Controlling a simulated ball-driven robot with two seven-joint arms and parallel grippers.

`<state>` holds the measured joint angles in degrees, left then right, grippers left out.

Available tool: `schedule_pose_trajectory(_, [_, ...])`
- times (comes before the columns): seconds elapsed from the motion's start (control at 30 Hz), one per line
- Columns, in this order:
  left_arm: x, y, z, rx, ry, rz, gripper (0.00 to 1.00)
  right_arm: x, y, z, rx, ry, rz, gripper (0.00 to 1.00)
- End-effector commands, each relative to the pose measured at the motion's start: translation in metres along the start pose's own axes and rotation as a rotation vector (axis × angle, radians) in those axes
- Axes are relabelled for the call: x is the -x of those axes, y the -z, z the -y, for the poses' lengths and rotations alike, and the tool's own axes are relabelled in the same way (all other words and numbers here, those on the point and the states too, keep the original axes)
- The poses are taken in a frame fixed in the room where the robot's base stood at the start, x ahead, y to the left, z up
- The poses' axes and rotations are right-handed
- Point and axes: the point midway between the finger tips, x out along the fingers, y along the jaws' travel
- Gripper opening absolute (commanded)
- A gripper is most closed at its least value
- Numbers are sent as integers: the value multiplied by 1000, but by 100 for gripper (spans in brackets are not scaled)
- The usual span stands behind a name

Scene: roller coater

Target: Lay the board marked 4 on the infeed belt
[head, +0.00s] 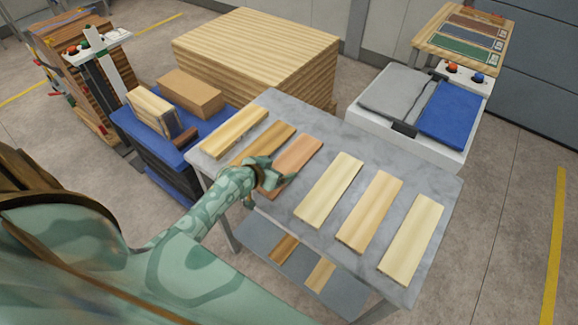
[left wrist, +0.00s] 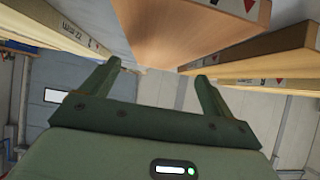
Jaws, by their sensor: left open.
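Several boards lie side by side on a grey marble-like table (head: 280,215). A reddish-brown board (head: 300,157) lies between a golden-brown one (head: 268,141) and a pale one (head: 330,188). My left gripper (head: 268,177) is open at the near end of the reddish-brown board and hides part of it. In the left wrist view the gripper (left wrist: 155,78) is empty, with the reddish-brown board (left wrist: 185,30) beyond its fingertips. Labels and red triangles show on board ends, but I cannot read a 4. I cannot tell for certain which surface is the infeed belt. My right gripper is not in view.
A white unit (head: 455,152) with grey and blue (head: 452,112) top surfaces stands behind the table to the right. A blue cart (head: 140,128) with blocks stands to the left, a large wood stack (head: 265,45) behind. Two pieces lie on the lower shelf (head: 335,293).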

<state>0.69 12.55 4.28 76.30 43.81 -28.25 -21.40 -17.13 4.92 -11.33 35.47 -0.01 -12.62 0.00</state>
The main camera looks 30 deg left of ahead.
Motion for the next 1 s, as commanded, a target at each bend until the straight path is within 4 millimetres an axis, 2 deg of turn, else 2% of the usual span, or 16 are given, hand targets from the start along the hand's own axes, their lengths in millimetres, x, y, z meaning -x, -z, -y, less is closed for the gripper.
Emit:
schedule_pose_trajectory(0.3, [-47,-1,0,2,0,0,87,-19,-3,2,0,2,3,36])
schedule_pose_trajectory(0.6, [-51,1,0,0,0,0,87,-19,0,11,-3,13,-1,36])
schedule_pose_trajectory(0.73, [-51,1,0,0,0,0,51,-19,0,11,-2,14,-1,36])
schedule_pose_trajectory(0.8, [-51,1,0,0,0,-1,42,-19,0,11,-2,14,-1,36])
schedule_pose_trajectory(1.0, [-51,2,0,0,1,-1,42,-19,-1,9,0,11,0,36])
